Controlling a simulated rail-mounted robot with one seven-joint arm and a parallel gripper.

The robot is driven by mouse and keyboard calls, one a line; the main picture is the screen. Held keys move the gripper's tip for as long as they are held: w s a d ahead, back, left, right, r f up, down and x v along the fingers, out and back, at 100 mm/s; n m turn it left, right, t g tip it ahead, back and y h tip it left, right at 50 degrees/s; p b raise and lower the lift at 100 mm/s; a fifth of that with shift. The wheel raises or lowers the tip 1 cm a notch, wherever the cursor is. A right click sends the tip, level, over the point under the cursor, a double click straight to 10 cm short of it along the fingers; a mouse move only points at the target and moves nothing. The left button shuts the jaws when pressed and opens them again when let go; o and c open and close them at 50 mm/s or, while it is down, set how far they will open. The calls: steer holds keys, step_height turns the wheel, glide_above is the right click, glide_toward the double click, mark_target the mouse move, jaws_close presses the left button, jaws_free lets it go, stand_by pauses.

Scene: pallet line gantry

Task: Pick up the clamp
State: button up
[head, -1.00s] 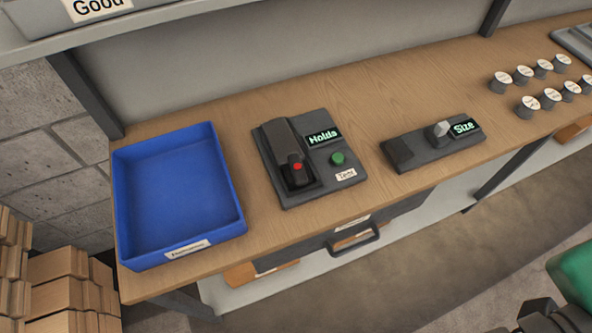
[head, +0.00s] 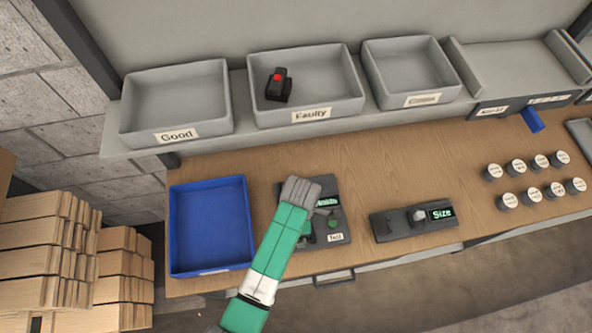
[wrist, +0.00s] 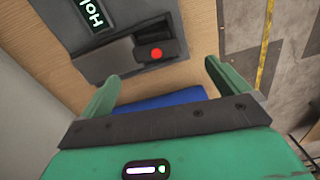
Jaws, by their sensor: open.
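A black clamp with a red dot (wrist: 152,52) lies in the dark grey test fixture (wrist: 108,38), whose display starts with "Hol". My gripper (wrist: 165,86) is open, with its two green fingers spread either side of and just short of the clamp's end in the wrist view. Nothing is between the fingers. In the head view my arm covers much of the fixture (head: 338,236) and hides this clamp. A second black clamp with a red dot (head: 279,88) lies in the grey bin labelled Faulty (head: 345,108).
A blue tray (head: 211,268) stands empty left of the fixture; it also shows behind my fingers in the wrist view (wrist: 165,100). The Good bin (head: 178,135) is empty. The Size gauge (head: 388,228) and several labelled round pieces (head: 516,168) stand to the right.

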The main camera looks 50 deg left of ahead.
steer(key=f, duration=0.7)
steer(key=shift+w+a+f+b, duration=0.15)
steer(key=shift+a+f+b, duration=0.05)
steer(key=shift+f+b, duration=0.2)
steer(key=c, duration=1.4)
step_height(320, 180, up, 10)
steer(key=shift+r+p, duration=0.1)
steer(key=shift+p, duration=0.55)
